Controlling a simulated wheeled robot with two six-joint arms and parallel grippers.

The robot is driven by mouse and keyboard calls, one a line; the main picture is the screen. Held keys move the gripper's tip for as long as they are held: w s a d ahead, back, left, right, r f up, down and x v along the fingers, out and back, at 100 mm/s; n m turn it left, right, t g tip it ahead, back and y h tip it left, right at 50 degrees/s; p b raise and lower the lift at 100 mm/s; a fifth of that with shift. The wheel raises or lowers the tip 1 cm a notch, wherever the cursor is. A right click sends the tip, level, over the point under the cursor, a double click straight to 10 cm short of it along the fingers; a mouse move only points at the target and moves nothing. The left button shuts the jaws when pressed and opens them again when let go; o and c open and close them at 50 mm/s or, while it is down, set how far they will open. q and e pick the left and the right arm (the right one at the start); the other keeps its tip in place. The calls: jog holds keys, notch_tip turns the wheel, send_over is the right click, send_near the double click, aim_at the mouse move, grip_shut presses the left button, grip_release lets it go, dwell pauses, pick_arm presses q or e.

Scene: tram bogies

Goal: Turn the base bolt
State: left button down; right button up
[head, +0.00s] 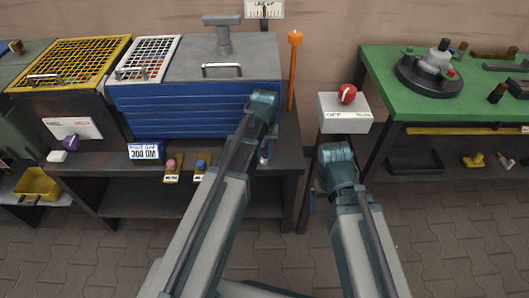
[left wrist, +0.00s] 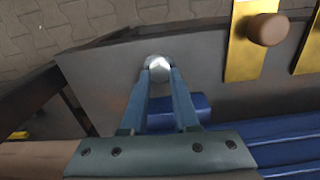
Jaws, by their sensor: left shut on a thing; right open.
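The base bolt (left wrist: 158,64) has a bright silver rounded head and shows in the left wrist view, low by the foot of the blue machine (head: 190,112). My left gripper (left wrist: 160,76) has its two blue-grey fingers closed on the bolt head. In the head view my left gripper (head: 264,156) reaches down at the machine's right front corner, where the bolt itself cannot be made out. My right gripper (head: 313,200) hangs below the white switch box, apart from the bench; its fingers are mostly hidden by my own wrist.
The white box (head: 343,122) with a red knob (head: 347,94) stands close above my right wrist. An orange-topped rod (head: 293,70) stands behind my left gripper. A brass plate (left wrist: 241,58) with a brown knob (left wrist: 267,29) lies beside the bolt. A green bench (head: 430,95) is at right.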

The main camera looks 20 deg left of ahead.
aim_at(265, 155)
pick_arm(q)
jog(key=c, duration=0.7)
grip_release()
jog(key=shift+o, duration=0.2)
jog(key=shift+r, duration=0.1)
notch_tip(265, 155, up, 14)
jog(key=p, duration=1.3)
jog(key=shift+f+p, duration=0.2)
jog(key=shift+p, duration=0.2)
jog(key=s+d+r+m+p, duration=0.3)
jog(key=s+d+r+p, duration=0.1)
jog(key=s, duration=0.3)
jog(key=s+d+r+m+y+p, duration=0.1)
jog(key=s+d+r+m+p, duration=0.2)
jog(key=s+d, duration=0.3)
jog(key=shift+s+d+r+p, duration=0.35)
jog(key=shift+s+r+p, duration=0.5)
jog(key=shift+s, duration=0.3)
